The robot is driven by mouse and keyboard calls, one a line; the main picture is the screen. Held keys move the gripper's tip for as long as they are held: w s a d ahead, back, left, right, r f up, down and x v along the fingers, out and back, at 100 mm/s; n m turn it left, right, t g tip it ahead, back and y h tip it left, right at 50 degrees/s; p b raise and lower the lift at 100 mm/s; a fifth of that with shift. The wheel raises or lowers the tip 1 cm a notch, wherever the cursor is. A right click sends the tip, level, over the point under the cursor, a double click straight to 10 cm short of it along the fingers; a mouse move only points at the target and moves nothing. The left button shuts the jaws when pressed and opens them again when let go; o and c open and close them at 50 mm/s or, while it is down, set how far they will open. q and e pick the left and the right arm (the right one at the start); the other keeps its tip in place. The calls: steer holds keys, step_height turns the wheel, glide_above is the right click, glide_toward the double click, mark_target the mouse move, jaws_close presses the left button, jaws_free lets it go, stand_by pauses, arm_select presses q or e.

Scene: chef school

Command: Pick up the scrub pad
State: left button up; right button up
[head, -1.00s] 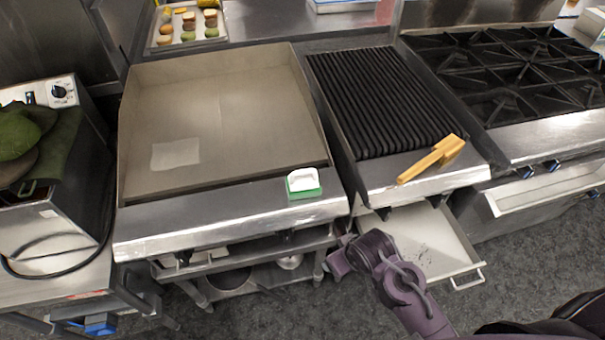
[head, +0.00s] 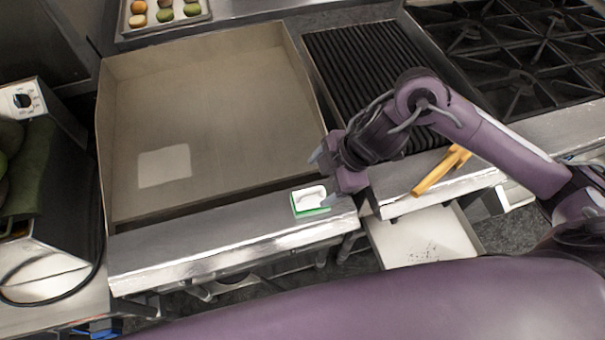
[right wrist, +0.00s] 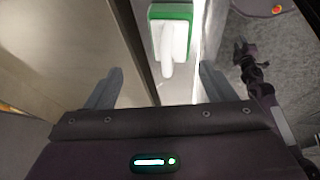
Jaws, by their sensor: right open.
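The scrub pad (head: 309,201) has a white handle on a green base. It lies on the steel front ledge of the griddle, and shows at the top of the right wrist view (right wrist: 171,35). My right gripper (head: 323,178) is open just right of the pad in the head view. In the right wrist view its two fingers (right wrist: 158,88) are spread apart, with the handle's near end between and just beyond them; nothing is gripped. My left arm's end (right wrist: 247,60) seems to show small and dark at the right of the right wrist view; its jaws are unclear.
The griddle (head: 225,110) has a raised rim behind the ledge. A ribbed grill (head: 345,60) and a wooden-handled tool (head: 440,171) lie to the right. An open drawer (head: 425,238) is below. The ledge left of the pad is clear.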

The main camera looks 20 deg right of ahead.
mark_target(307, 200)
steer(key=shift+s+f, duration=0.1)
steer(key=shift+f, duration=0.05)
steer(key=f, duration=0.1)
steer(key=s+a+f, duration=0.1)
steer(key=f, duration=0.1)
steer(key=shift+s+a+f+p, duration=0.1)
steer(key=shift+s+a+p, duration=0.1)
steer(key=shift+a+p, duration=0.15)
steer(key=x, duration=0.2)
steer(key=shift+w+f, duration=0.25)
steer(key=shift+f, duration=0.1)
steer(key=shift+a+f, duration=0.15)
steer(key=shift+f, duration=0.15)
steer(key=c, duration=0.5)
arm_select(q)
steer(key=s, duration=0.4)
steer(key=shift+a+r, duration=0.1)
steer(key=shift+r, duration=0.3)
arm_select(e)
steer(key=c, duration=0.5)
